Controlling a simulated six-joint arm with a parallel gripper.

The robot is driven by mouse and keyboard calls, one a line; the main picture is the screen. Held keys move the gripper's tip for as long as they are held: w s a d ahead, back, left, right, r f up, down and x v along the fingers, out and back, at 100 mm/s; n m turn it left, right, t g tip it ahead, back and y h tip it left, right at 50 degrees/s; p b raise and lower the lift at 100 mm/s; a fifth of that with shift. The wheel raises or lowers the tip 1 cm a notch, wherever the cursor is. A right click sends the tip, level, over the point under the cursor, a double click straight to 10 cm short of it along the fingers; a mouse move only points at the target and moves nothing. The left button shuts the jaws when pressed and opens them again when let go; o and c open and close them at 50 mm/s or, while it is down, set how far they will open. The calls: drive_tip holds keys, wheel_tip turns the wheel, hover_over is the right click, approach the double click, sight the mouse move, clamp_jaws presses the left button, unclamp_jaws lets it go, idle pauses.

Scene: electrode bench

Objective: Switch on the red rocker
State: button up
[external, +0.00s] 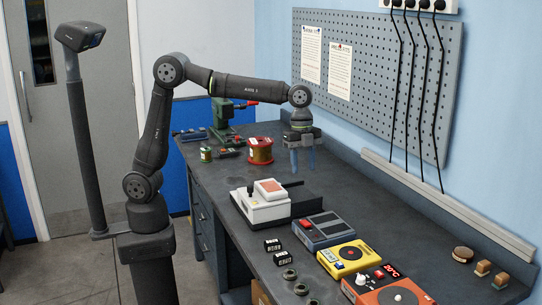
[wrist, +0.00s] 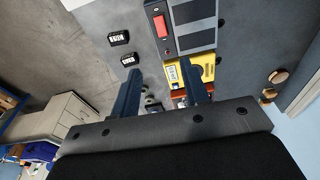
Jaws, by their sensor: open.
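The red rocker (external: 305,223) sits on the left end of a grey box (external: 325,230) with dark panels, on the bench. In the wrist view the red rocker (wrist: 160,26) shows as an upright red rectangle at the top, on the grey box (wrist: 193,38). My gripper (external: 302,167) is open and empty, fingers pointing down, above the bench behind the white machine. It is farther back than the rocker and apart from it. In the wrist view my gripper (wrist: 160,72) has its two fingers apart, below the rocker in the picture. Whether the rocker is on cannot be told.
A white machine (external: 262,210) stands beside the grey box. A yellow device (external: 349,258) and an orange device (external: 388,290) stand in front. Small black blocks (external: 272,245) lie to the left. A red spool (external: 260,151) stands left of my gripper. The pegboard wall (external: 375,75) rises behind.

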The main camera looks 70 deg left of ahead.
drive_tip(key=shift+d+f+m, duration=0.1)
drive_tip(key=shift+f+m, duration=0.05)
drive_tip(key=shift+m, duration=0.55)
drive_tip(key=c, duration=0.7)
drive_tip(key=shift+f+m, duration=0.1)
drive_tip(key=shift+m, duration=0.6)
clamp_jaws()
drive_tip(key=m, duration=0.5)
drive_tip(key=d+f+m, duration=0.1)
drive_tip(key=m, duration=0.4)
drive_tip(key=f+m, duration=0.1)
drive_tip(key=m, duration=0.4)
drive_tip(key=shift+w+d+f, duration=0.1)
drive_tip(key=shift+d+f, duration=0.05)
drive_tip(key=shift+d, duration=0.1)
